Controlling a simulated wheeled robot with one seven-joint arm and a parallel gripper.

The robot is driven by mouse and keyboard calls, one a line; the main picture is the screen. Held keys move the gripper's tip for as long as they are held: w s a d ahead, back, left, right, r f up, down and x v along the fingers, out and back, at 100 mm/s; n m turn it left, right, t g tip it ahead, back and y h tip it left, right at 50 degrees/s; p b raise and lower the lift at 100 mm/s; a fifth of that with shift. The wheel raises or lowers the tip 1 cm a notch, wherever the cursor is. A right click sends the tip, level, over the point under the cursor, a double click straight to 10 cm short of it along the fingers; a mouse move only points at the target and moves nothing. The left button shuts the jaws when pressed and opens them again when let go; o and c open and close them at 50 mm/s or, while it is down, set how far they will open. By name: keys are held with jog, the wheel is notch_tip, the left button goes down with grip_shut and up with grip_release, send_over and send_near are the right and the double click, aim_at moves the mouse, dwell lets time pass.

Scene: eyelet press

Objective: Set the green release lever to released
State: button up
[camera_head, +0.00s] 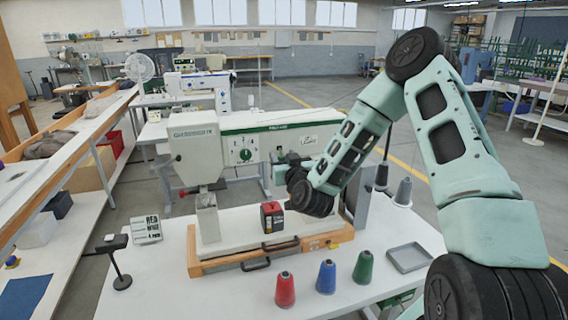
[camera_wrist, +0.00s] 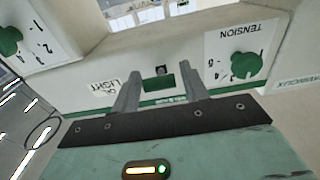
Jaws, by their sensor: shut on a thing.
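The eyelet press (camera_head: 195,150) is a cream machine with a green stripe, standing on the white table. In the wrist view its panel shows upside down. A small green block, which looks like the green release lever (camera_wrist: 160,82), sits between the fingers of my gripper (camera_wrist: 160,76), below a small dark part. My gripper is shut on it; the contact itself is hard to make out. The lever's setting cannot be read.
The green TENSION knob (camera_wrist: 246,66) is right of my fingers, and another green numbered dial (camera_wrist: 8,40) is at the left. Red (camera_head: 285,290), blue (camera_head: 326,277) and green (camera_head: 363,267) thread cones and a grey tray (camera_head: 409,258) stand in front of the press.

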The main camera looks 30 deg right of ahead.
jog(key=shift+f+t+b, duration=0.25)
jog(key=shift+t+b, duration=0.05)
jog(key=shift+b, duration=0.4)
jog(key=shift+r, duration=0.2)
jog(key=o, duration=0.9)
jog(key=shift+f, duration=0.1)
